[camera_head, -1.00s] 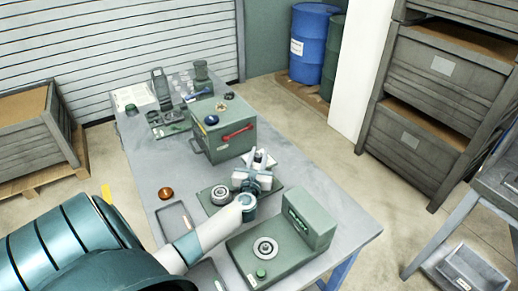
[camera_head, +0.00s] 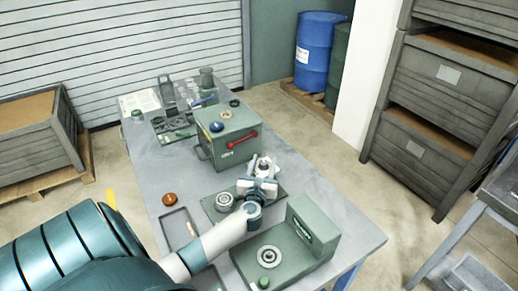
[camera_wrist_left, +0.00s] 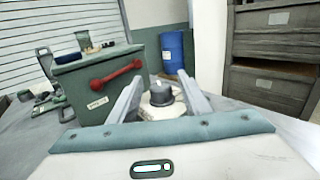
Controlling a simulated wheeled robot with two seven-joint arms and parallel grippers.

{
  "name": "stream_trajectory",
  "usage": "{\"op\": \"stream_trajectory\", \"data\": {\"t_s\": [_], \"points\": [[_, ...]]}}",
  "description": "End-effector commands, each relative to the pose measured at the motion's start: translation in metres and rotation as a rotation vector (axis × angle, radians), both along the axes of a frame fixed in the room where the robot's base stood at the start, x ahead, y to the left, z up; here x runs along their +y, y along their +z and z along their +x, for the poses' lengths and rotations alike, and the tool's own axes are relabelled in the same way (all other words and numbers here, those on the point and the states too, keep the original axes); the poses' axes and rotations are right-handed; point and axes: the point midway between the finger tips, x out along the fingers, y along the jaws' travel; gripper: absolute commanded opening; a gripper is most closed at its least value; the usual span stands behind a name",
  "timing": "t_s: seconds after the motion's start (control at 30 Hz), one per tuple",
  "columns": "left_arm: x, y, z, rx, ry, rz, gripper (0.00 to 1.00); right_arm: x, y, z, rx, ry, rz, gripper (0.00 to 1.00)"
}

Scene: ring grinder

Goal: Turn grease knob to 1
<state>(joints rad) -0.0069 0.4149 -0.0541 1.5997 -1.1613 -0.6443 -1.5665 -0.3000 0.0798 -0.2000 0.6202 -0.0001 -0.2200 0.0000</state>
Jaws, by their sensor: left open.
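A grey knob on a pale round dial (camera_wrist_left: 160,98) shows between the fingers of my left gripper (camera_wrist_left: 161,80) in the left wrist view. The fingers are apart, one on each side of the knob, and I cannot tell whether they touch it. In the head view my left gripper (camera_head: 262,164) reaches over the table just in front of the green box (camera_head: 222,158), and it partly hides the dial. No dial marks or numbers are readable. My right gripper is not in view.
The green box has a red handle (camera_head: 242,141) in front and a blue knob (camera_head: 216,127) on top. A green machine (camera_head: 310,235) stands at the near right of the table. An orange-brown round piece (camera_head: 169,199) and a shallow tray (camera_head: 166,222) lie left.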

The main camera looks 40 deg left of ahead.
Motion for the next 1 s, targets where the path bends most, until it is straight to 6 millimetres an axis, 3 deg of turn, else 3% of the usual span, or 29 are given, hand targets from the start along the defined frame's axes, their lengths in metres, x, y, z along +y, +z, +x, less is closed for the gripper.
{"op": "stream_trajectory", "data": {"t_s": [0.27, 0.8, 1.0], "points": [[-0.016, -0.003, -0.024, 0.001, -0.002, -0.002, 0.44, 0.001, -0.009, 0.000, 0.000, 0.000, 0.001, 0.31], [-0.074, -0.004, -0.112, 0.001, 0.000, -0.003, 0.44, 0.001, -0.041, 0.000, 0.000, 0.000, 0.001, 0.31], [-0.089, -0.003, -0.134, 0.001, 0.000, -0.002, 0.44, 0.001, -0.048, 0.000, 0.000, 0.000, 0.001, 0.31]]}}
